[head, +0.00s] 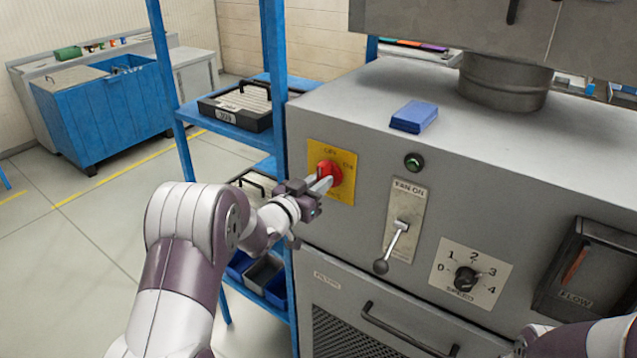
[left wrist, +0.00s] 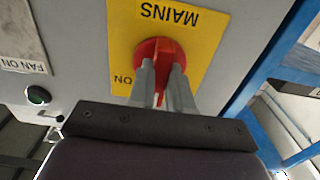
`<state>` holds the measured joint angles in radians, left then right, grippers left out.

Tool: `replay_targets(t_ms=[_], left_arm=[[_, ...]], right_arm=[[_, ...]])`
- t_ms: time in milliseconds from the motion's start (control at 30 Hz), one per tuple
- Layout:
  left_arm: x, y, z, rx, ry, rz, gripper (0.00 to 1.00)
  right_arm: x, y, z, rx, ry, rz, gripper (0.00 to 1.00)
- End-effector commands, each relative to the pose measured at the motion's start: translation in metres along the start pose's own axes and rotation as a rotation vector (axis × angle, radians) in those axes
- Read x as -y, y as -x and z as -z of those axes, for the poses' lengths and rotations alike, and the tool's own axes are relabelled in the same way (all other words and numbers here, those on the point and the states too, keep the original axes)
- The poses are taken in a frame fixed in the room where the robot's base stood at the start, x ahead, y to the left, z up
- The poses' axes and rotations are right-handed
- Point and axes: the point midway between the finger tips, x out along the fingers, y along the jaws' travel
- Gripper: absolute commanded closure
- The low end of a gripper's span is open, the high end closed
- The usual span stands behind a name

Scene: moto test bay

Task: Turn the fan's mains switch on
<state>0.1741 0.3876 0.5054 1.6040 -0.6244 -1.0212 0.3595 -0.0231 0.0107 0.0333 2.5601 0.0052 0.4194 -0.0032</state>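The mains switch is a red rotary knob (head: 328,173) on a yellow plate (head: 342,189) at the left of the grey machine's front. The plate reads OFF at the top and ON at the upper right. My left gripper (head: 322,184) is at the knob. In the left wrist view the two fingers (left wrist: 164,88) lie on either side of the red knob's handle (left wrist: 160,97), closed on it with a thin red strip showing between them. The plate shows upside down there, with ON to the left of the fingers.
Right of the plate are a green button (head: 413,161), a FAN ON lever (head: 398,240) and a SPEED dial (head: 467,279). A blue box (head: 414,116) lies on the machine's top. A blue shelf rack (head: 276,70) stands close left of the machine. My right arm shows at lower right.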

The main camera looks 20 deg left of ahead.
Motion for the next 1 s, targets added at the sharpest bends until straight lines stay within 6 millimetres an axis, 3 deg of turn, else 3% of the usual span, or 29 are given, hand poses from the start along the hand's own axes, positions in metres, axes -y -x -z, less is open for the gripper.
replay_targets(t_ms=[367,1000], left_arm=[[0.000,0.000,-0.001,-0.006,-0.049,0.000,1.00],[0.001,0.000,-0.004,-0.009,-0.581,0.002,1.00]], right_arm=[[0.000,-0.011,-0.001,0.000,0.000,0.000,0.57],[0.000,-0.096,-0.011,0.000,0.000,0.000,0.57]])
